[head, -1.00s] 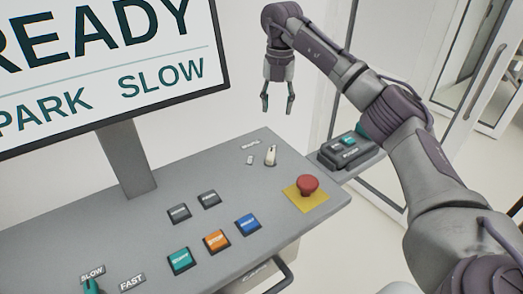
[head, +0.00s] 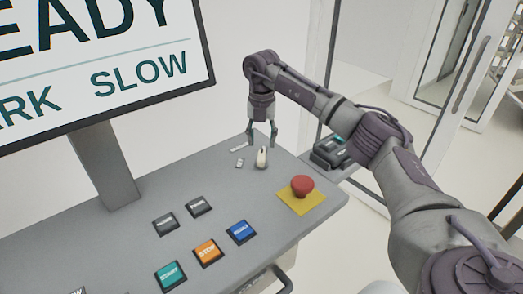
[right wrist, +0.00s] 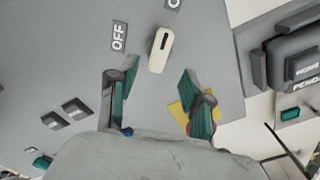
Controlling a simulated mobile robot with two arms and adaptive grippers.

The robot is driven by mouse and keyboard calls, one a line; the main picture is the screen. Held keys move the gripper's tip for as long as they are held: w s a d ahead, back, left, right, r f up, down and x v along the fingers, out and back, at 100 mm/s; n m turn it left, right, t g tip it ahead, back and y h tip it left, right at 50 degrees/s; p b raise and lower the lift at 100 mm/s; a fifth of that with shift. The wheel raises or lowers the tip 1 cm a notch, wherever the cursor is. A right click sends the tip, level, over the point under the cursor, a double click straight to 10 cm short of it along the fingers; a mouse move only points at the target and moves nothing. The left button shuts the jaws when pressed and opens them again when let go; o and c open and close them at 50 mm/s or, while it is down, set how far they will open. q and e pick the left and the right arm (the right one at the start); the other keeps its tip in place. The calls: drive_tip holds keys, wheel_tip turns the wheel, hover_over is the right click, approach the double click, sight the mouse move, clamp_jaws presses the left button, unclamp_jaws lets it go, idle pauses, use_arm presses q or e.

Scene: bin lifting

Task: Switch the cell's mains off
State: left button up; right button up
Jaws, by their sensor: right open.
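The mains switch (head: 262,157) is a cream-white rotary handle at the back right of the grey console. In the right wrist view the handle (right wrist: 161,49) shows with an "OFF" label (right wrist: 118,36) to its left and a partly cut-off label above it. My right gripper (head: 263,143) is open and points down just above and behind the handle in the head view. In the right wrist view its two green-padded fingers (right wrist: 155,95) are apart, with the handle beyond the gap between them, not gripped. My left gripper is not in view.
A red emergency button (head: 302,186) on a yellow plate stands right of the switch. Start (head: 170,275), stop (head: 208,252) and blue (head: 240,231) buttons lie nearer the front. A pendant box (head: 331,152) sits beyond the console's right edge. A monitor (head: 100,60) rises at the left.

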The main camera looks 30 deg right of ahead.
sight(261, 156)
wheel_tip(261, 156, down, 6)
drive_tip(key=shift+r+p, duration=0.1)
drive_tip(key=shift+p, duration=0.45)
drive_tip(key=shift+w, duration=0.1)
clamp_jaws()
